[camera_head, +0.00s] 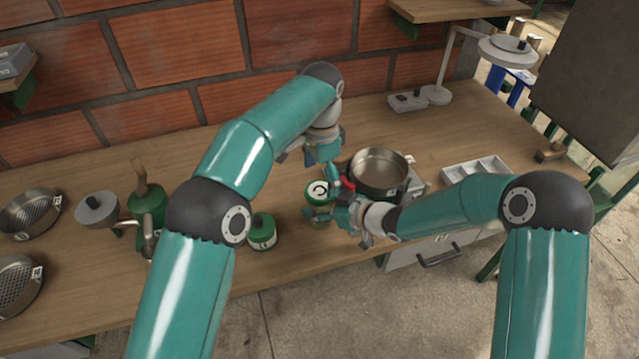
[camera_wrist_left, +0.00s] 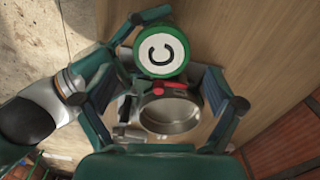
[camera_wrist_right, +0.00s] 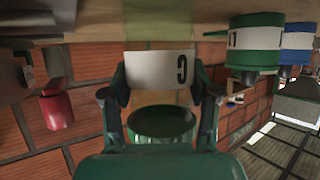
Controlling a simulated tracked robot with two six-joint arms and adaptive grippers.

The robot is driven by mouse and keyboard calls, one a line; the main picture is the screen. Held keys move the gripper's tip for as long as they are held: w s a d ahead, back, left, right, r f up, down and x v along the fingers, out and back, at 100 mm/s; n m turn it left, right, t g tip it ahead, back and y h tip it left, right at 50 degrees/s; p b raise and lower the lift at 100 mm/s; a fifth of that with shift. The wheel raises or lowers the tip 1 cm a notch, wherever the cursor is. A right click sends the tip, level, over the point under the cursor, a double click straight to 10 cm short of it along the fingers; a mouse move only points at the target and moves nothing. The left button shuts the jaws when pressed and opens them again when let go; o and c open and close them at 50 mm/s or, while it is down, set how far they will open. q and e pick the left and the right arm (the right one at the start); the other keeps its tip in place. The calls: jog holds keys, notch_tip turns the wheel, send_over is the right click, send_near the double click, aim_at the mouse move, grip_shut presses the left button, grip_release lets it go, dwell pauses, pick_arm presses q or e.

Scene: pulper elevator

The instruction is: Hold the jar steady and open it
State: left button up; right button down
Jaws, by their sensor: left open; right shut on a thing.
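The jar has a green lid with a white disc and a dark C-shaped mark (camera_head: 318,190), standing near the front of the bench. My right gripper (camera_head: 335,214) is shut on the jar's body from the right. In the right wrist view the jar's white C label (camera_wrist_right: 160,70) sits between its fingers (camera_wrist_right: 160,95). My left gripper (camera_head: 325,165) is open above and behind the jar. In the left wrist view the round lid (camera_wrist_left: 160,50) lies ahead of the open fingers (camera_wrist_left: 162,85), apart from them. Much of the jar body is hidden in the head view.
A metal pan (camera_head: 380,170) stands close behind and right of the jar, with a red part beside it. Another green-lidded jar (camera_head: 262,232) is to the left. A compartment tray (camera_head: 475,172) and a lamp-like stand (camera_head: 435,95) are right. Strainers (camera_head: 30,212) lie far left.

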aim_at(320, 190)
pick_arm(q)
jog(key=shift+a+r, duration=0.1)
jog(key=shift+r, duration=0.4)
jog(key=shift+c, duration=0.4)
jog(key=shift+r+m, duration=1.1)
jog(key=shift+r, duration=0.35)
jog(key=shift+f, duration=3.9)
jog(key=c, duration=1.2)
jog(key=shift+n, duration=1.7)
jog(key=o, duration=1.3)
jog(key=shift+c, duration=0.2)
